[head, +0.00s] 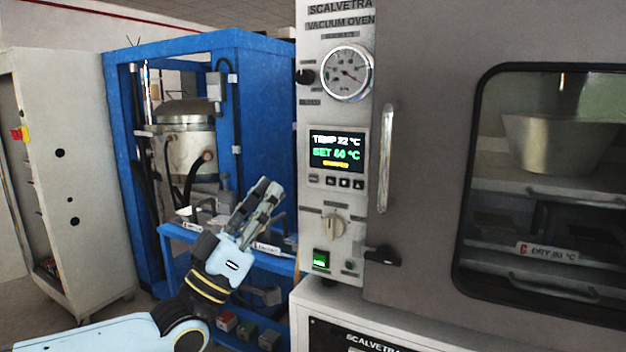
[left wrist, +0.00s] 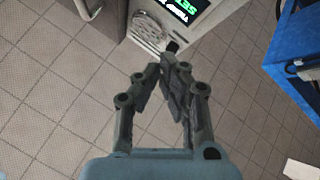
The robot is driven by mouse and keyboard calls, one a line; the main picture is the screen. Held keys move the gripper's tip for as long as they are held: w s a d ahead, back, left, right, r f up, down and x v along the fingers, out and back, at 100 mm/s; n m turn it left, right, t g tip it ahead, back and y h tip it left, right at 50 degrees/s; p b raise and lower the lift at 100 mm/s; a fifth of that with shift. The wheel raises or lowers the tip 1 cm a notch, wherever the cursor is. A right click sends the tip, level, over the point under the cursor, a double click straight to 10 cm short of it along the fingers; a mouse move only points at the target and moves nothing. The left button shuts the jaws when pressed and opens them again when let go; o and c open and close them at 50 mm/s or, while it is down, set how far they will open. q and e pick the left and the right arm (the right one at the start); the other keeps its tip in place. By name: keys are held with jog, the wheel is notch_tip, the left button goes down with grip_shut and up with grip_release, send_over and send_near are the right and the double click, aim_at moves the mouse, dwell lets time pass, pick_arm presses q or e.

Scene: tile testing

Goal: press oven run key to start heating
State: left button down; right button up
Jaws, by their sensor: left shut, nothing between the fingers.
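The vacuum oven (head: 420,200) stands at the right with its door shut. Its grey control panel (head: 316,208) carries a lit display (head: 336,151) reading TEMP 22 °C and a green SET line, with a small yellow line below. A row of small dark keys (head: 337,182) sits under the display; their labels are too small to read. My left gripper (head: 270,190) is shut and empty, left of the panel and apart from it, fingers pointing up and right. My right gripper is not shown.
A round gauge (head: 347,73) is above the display. A knob (head: 334,225), a green-lit switch (head: 321,259) and a black door latch (head: 382,255) are below. The door handle (head: 386,158) juts out at the right. A blue frame (head: 262,120) stands behind my gripper.

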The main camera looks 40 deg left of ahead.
pick_arm(q)
jog(key=shift+h, duration=0.3)
jog(key=b, duration=0.5)
send_near(316, 160)
notch_tip(316, 160, up, 3)
jog(key=w, duration=0.1)
jog(key=shift+w+d+r, duration=0.3)
jog(key=shift+w+d, duration=0.05)
jog(key=shift+w, duration=0.2)
dwell(0.7)
jog(key=shift+w, duration=0.4)
jog(key=shift+w+a+b, duration=0.15)
jog(key=shift+w+b, duration=0.15)
jog(key=shift+w, duration=0.05)
dwell(0.5)
jog(key=shift+s, duration=0.1)
jog(key=shift+s+p, duration=0.65)
